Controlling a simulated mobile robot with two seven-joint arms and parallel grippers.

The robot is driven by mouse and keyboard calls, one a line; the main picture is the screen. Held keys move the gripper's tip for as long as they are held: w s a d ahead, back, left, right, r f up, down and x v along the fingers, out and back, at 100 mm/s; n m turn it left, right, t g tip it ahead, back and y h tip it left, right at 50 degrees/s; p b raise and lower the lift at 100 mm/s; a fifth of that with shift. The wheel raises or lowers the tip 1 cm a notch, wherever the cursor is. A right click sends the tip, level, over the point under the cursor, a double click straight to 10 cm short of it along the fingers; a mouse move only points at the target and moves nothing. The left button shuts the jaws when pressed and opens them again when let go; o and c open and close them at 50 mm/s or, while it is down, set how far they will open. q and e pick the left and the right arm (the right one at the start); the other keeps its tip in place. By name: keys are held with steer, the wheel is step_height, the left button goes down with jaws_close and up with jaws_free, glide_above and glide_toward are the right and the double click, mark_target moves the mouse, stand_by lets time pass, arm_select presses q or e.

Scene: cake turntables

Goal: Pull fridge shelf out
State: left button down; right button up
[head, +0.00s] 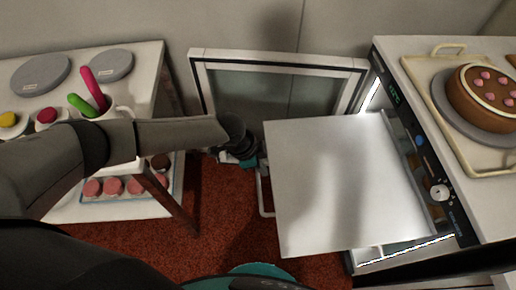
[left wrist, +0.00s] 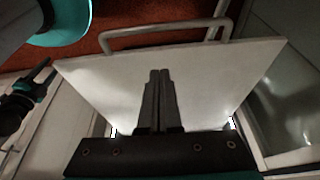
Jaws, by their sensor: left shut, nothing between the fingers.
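The fridge shelf (head: 340,180) is a flat white panel that sticks out of the open fridge under the right counter. It also shows in the left wrist view (left wrist: 215,75), with a grey bar handle (left wrist: 165,32) along its far edge. My left gripper (head: 245,148) is by the shelf's left edge in the head view, its fingertips hard to make out there. In the left wrist view its fingers (left wrist: 159,85) are shut and empty in front of the white panel; contact cannot be told. A dark gripper, likely my right one (left wrist: 45,75), shows at the left of that view, small and unclear.
The fridge's glass door (head: 280,95) stands open behind the shelf. The control panel (head: 425,160) runs along the counter edge. A cake (head: 485,97) stands on the right counter. A table (head: 150,75) with turntables and cups is at left. Red carpet (head: 225,220) lies between.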

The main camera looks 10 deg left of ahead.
step_height(320, 180, up, 6)
steer(key=p, duration=0.5)
steer(key=shift+s+a+r+p, duration=0.2)
steer(key=shift+s+a+p, duration=0.15)
steer(key=shift+a, duration=0.05)
